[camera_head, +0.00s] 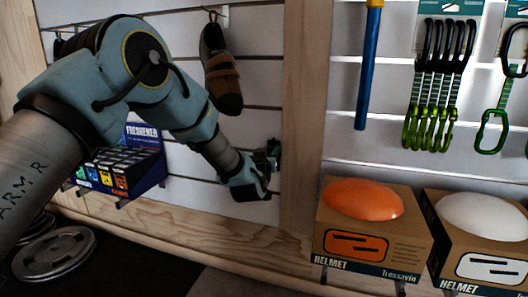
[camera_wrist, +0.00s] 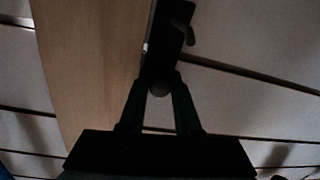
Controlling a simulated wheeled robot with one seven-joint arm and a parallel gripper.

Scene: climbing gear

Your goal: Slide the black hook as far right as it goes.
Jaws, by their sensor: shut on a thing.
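The black hook (camera_wrist: 170,40) shows in the wrist view as a dark plate with a curved prong and a rounded end between my fingertips. My gripper (camera_wrist: 160,85) is shut on it near that rounded end. The hook's plate lies right beside the edge of the wooden post (camera_wrist: 95,60); whether they touch is too dark to tell. In the head view my gripper (camera_head: 264,168) is at the slatted wall, just left of the same post (camera_head: 301,120). A small dark part of the hook (camera_head: 274,150) shows there; my gripper hides the rest.
A climbing shoe (camera_head: 221,75) hangs above my gripper. A blue box of freshener packs (camera_head: 145,165) stands on a holder to the left, behind my arm. Right of the post are helmet boxes (camera_head: 375,240), a blue tube (camera_head: 368,70) and green carabiners (camera_head: 435,125).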

